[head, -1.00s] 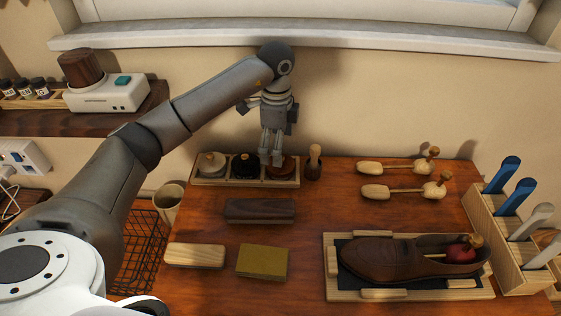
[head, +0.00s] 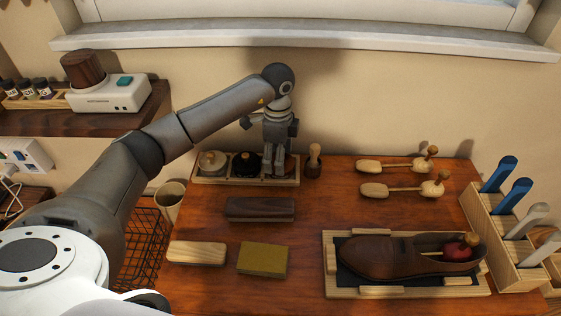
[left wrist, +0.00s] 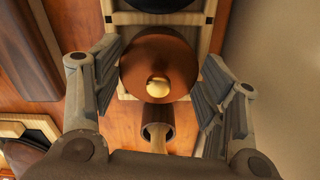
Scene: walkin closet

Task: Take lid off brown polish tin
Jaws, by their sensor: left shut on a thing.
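The brown polish tin (head: 291,168) stands in the right compartment of a wooden tray (head: 213,182) at the back of the table. Its round brown lid (left wrist: 158,58) with a brass knob fills the space between my left fingers in the left wrist view. My left gripper (head: 279,172) points down over the tin and is shut on the lid, one finger at each side. The fingers hide most of the tin in the head view. I cannot tell whether the lid is raised. My right gripper is not in view.
A grey-topped tin (head: 212,161) and a black tin (head: 246,163) share the tray. A small wooden-handled brush (head: 314,160) stands close right of the tray. A dark brush (head: 260,209) lies in front. A shoe (head: 395,258) sits on a board at right. The wall is close behind.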

